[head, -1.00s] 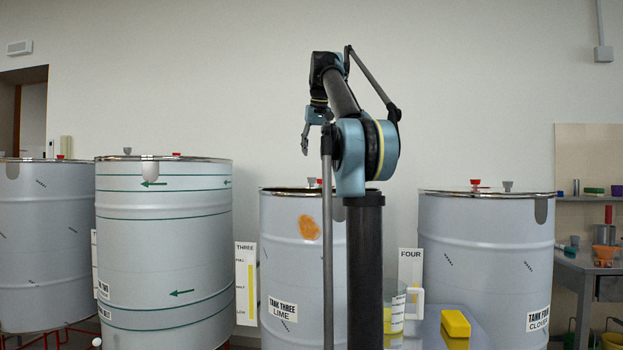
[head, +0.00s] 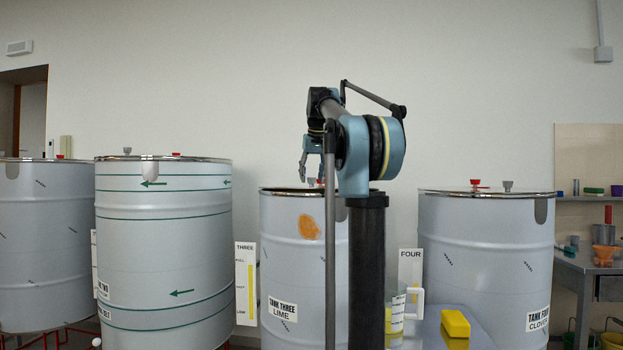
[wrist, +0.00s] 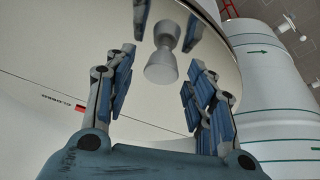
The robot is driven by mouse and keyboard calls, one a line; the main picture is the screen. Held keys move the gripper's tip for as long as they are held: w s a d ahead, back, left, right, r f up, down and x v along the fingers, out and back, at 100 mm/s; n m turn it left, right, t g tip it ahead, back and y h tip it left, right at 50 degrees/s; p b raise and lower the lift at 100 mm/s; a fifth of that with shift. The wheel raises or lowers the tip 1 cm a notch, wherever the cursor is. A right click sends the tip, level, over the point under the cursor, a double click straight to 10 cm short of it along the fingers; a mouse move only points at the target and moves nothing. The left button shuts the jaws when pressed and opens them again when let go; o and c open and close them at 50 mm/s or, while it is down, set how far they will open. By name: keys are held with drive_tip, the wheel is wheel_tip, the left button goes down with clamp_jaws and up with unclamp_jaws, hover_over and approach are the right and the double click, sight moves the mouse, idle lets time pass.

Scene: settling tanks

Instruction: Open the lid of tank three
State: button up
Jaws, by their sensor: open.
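Tank three (head: 283,240) is a pale grey drum with a "TANK THREE LIME" label and an orange stain. Its lid (head: 275,189) lies on top at the rim. My gripper (head: 312,180) is open over the lid, pointing down. In the wrist view its fingers (wrist: 157,84) are either side of the knob, apart from it; I cannot tell how deep they reach.
Green-striped tank two (head: 165,250) stands close left of tank three and rises higher. Tank four (head: 490,260) stands to the right. A clear jug (head: 397,312) and a yellow block (head: 455,323) are in front between tanks three and four.

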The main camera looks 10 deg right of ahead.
drive_tip(key=shift+c, duration=0.6)
clamp_jaws()
drive_tip(key=shift+w+r, duration=0.1)
drive_tip(key=shift+r, duration=0.3)
